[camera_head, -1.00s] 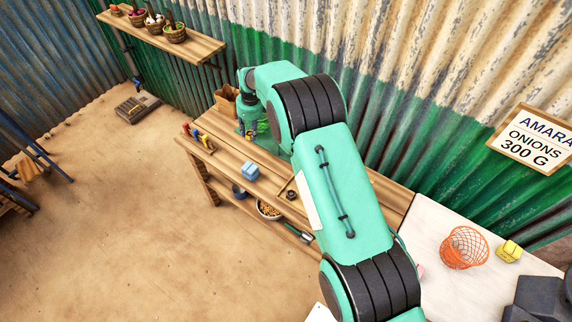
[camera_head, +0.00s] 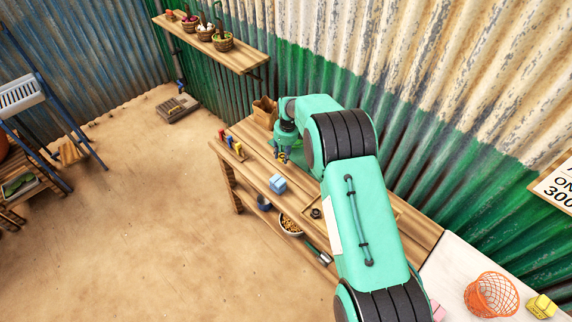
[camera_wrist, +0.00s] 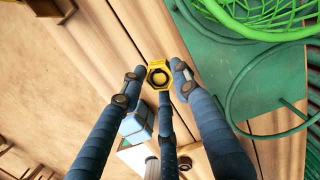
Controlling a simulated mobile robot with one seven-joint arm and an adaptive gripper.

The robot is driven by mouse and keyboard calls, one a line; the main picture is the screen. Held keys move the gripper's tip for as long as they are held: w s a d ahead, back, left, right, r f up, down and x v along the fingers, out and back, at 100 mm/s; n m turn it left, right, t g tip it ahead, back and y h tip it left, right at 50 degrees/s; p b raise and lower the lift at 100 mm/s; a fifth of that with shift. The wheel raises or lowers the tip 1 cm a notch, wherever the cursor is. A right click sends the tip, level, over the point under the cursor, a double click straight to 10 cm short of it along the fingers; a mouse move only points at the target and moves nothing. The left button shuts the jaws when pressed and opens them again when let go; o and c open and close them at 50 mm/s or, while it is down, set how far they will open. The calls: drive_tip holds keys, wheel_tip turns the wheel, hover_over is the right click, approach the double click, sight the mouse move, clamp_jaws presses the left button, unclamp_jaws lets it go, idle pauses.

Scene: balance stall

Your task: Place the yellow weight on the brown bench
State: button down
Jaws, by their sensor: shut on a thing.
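The brown bench (camera_head: 262,170) is a long plank table along the green wall. My gripper (camera_head: 282,158) reaches down over its far half. In the wrist view my gripper (camera_wrist: 159,78) is shut on the yellow weight (camera_wrist: 159,66), a small six-sided piece with a dark round middle. The weight shows against the bench planks (camera_wrist: 100,40), beside a green panel (camera_wrist: 250,85). I cannot tell whether it touches the wood. In the head view the weight is only a tiny yellow spot, hard to make out.
A blue block (camera_head: 277,183) stands on the bench's front part, with a rack of coloured pieces (camera_head: 231,147) at its far end. A brown box (camera_head: 265,112) stands near the wall. An orange basket (camera_head: 491,296) and a yellow block (camera_head: 541,306) stand on the white table.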

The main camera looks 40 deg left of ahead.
sight(283, 167)
drive_tip(key=shift+f, duration=0.65)
drive_tip(key=shift+f, duration=0.1)
drive_tip(key=shift+f, duration=1.8)
drive_tip(key=shift+f+b, duration=0.15)
drive_tip(key=shift+b, duration=0.2)
drive_tip(key=c, duration=1.3)
unclamp_jaws()
drive_tip(key=r, duration=0.4)
drive_tip(key=d+r+p, duration=0.1)
drive_tip(key=r, duration=0.7)
drive_tip(key=shift+w+d+r+p, duration=0.1)
drive_tip(key=shift+d+p, duration=0.05)
drive_tip(key=shift+p, duration=0.2)
